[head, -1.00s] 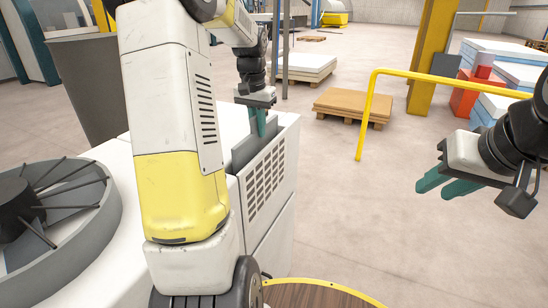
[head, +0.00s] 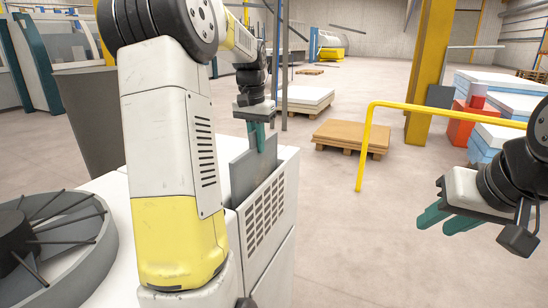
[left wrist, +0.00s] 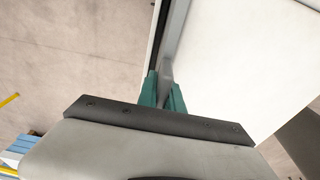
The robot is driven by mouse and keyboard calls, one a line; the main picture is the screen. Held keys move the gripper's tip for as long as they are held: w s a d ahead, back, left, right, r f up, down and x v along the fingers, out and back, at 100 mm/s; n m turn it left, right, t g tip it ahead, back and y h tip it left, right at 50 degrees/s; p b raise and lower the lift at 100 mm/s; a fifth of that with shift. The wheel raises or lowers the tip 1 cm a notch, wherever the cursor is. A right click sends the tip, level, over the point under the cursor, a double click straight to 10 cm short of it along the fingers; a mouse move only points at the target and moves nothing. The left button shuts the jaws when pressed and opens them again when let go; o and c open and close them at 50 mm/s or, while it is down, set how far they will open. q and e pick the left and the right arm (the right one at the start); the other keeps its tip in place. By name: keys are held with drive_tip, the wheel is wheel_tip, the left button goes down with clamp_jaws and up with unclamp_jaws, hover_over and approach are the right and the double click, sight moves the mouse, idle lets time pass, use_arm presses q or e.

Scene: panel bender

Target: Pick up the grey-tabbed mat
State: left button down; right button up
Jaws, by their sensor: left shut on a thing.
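The grey mat (head: 246,176) shows as a flat grey sheet standing upright at the edge of the white cabinet (head: 277,228), beside its slotted side. Its lower part is hidden behind the cabinet's edge. My left gripper (head: 258,148) points down and is shut on the mat's top edge. In the left wrist view the grey sheet (left wrist: 167,65) sits between the green fingers. I cannot make out a separate tab. My right gripper (head: 436,224) is at the right, empty, its green fingers apart, away from the mat.
A round grey drum with dark spokes (head: 75,255) lies at the lower left on a white surface. A yellow rail (head: 366,140) stands between the cabinet and my right gripper. Pallets with brown (head: 350,134) and white boards (head: 303,100) stand behind. The floor between is clear.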

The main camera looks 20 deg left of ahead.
use_arm(q)
wheel_tip(320, 180, up, 22)
idle(0.5)
idle(0.3)
